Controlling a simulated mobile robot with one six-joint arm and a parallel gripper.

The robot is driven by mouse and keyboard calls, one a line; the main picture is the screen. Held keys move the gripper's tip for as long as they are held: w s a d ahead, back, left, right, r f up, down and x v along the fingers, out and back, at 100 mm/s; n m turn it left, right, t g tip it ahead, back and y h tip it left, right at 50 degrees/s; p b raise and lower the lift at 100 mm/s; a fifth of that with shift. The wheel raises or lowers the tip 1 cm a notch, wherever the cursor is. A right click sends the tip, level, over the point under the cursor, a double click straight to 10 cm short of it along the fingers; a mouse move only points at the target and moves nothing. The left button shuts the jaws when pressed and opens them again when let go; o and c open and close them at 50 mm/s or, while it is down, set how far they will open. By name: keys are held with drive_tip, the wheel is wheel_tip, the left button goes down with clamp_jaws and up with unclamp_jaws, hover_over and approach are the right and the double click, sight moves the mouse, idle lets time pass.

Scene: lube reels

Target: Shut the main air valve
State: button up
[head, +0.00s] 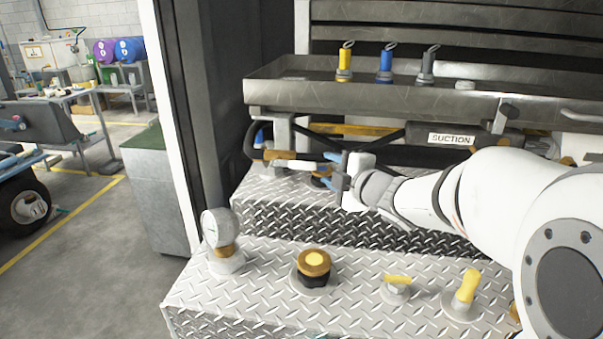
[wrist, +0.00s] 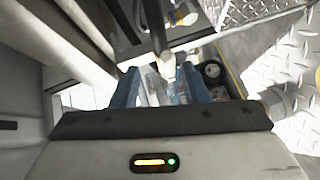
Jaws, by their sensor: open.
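My gripper (head: 332,171) has blue fingers and is open, reaching left over the upper diamond-plate step. A bar with an orange-brown and white end (head: 290,160) lies just left of the fingers; I cannot tell whether they touch. In the wrist view, a dark rod with a pale tip (wrist: 164,64) shows at the opening between the fingers (wrist: 160,88). On the lower step stand a small yellow lever valve (head: 397,281), an upright yellow handle (head: 467,287) and a brown-yellow knob (head: 314,264). No label shows which is the main air valve.
A round gauge (head: 220,228) stands at the lower step's left end. A metal tray (head: 400,94) with yellow, blue and dark nozzles hangs above. A dark cylinder marked SUCTION (head: 452,139) lies under it. A dark door post (head: 200,110) stands left. My arm covers the right side.

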sight(308, 168)
drive_tip(key=shift+w+a+f+n+g+y, duration=0.1)
drive_tip(key=shift+a+f+n+g+y, duration=0.2)
drive_tip(key=shift+a+f+n+y, duration=0.5)
drive_tip(key=shift+w+a+r+n, duration=0.15)
drive_tip(key=shift+w+a+n, duration=0.05)
drive_tip(key=shift+a+n, duration=0.15)
drive_tip(key=x, duration=0.7)
drive_tip(key=shift+r, duration=0.1)
drive_tip(key=shift+c, duration=0.2)
clamp_jaws()
